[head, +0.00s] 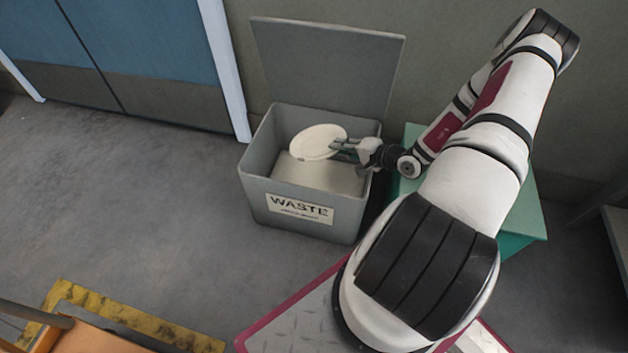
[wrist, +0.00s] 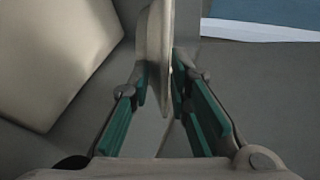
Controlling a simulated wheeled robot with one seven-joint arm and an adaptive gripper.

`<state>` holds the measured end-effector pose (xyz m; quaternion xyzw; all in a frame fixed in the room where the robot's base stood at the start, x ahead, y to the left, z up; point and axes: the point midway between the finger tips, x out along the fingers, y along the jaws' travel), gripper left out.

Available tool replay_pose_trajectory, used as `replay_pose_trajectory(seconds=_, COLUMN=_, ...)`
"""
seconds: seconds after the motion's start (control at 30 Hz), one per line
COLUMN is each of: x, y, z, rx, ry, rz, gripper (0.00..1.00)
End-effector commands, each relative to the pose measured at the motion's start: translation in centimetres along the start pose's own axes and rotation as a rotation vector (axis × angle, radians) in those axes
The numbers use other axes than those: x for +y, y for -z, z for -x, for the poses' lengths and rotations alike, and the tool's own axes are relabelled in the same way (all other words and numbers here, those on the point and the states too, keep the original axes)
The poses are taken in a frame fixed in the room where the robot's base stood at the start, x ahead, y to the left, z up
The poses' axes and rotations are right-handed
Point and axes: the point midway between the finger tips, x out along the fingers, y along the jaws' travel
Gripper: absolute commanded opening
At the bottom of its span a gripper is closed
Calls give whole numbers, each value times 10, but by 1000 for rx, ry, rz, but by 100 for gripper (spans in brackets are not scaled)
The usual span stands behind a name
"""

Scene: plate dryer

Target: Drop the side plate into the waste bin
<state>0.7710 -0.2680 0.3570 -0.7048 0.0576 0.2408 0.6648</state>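The side plate (head: 317,142) is cream-white and tilted, held over the open mouth of the waste bin. My gripper (head: 343,147) has its fingers on the plate's right edge. In the wrist view my gripper (wrist: 165,88) is shut on the plate (wrist: 154,45), which shows edge-on between the teal-padded fingers. The waste bin (head: 301,208) is a grey box with a WASTE label on its front. Its lid (head: 325,65) stands raised at the back. How far the plate is below the rim is hard to tell.
A pale flat surface (head: 315,173) shows inside the bin, below the plate. A green table or cabinet (head: 525,205) stands right of the bin, partly behind my arm. Blue doors (head: 150,45) are at the left. Grey floor (head: 130,200) is clear left of the bin.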

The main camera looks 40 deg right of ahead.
Motion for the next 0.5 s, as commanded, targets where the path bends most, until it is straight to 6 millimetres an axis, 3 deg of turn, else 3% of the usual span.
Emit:
replay_pose_trajectory(seconds=0.33, x=1, y=0, z=1, rx=0, ry=-3, rz=-1, gripper=32)
replay_pose_trajectory(seconds=0.5, x=1, y=1, z=16, rx=1, ry=-3, rz=2, gripper=32)
